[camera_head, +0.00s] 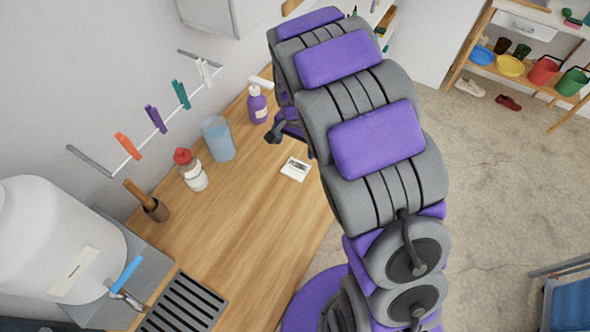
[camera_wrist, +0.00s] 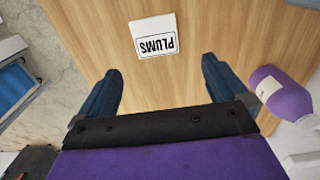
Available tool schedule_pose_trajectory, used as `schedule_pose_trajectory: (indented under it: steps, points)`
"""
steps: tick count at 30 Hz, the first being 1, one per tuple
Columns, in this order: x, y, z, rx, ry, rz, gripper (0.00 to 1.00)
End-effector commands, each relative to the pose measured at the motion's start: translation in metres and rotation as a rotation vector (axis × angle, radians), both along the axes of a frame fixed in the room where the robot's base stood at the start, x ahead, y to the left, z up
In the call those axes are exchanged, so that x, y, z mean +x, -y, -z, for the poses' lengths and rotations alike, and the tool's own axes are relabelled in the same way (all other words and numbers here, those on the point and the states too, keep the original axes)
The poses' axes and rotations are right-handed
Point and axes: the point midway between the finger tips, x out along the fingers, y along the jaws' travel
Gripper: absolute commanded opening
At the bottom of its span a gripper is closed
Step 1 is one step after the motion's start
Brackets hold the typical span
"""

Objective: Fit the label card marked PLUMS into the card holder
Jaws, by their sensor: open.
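The white label card marked PLUMS (camera_wrist: 157,36) lies flat on the wooden counter, its lettering upside down in the wrist view. In the head view the card (camera_head: 295,170) lies near the counter's edge beside my arm. My gripper (camera_wrist: 157,70) is open and empty, its two blue fingers spread on either side of a gap just short of the card. In the head view my gripper (camera_head: 284,134) is partly hidden by my arm.
A purple bottle (camera_head: 257,104) stands close to my gripper; it also shows in the wrist view (camera_wrist: 284,97). A blue tumbler (camera_head: 218,139) and red-capped jar (camera_head: 191,171) stand along the wall. Pegs hang on a line (camera_head: 134,156) above. The counter's front middle is clear.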

Motion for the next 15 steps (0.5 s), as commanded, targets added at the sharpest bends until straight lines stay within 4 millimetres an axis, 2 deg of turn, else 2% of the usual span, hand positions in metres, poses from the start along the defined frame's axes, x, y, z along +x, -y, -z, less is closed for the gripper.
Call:
schedule_pose_trajectory:
  steps: [1, 4, 15]
  points:
    - [-0.002, 0.001, 0.014, 0.000, -0.007, 0.000, 1.00]
    - [-0.003, 0.002, 0.032, 0.001, -0.008, 0.000, 1.00]
    - [-0.006, 0.001, 0.062, 0.002, -0.006, 0.000, 1.00]
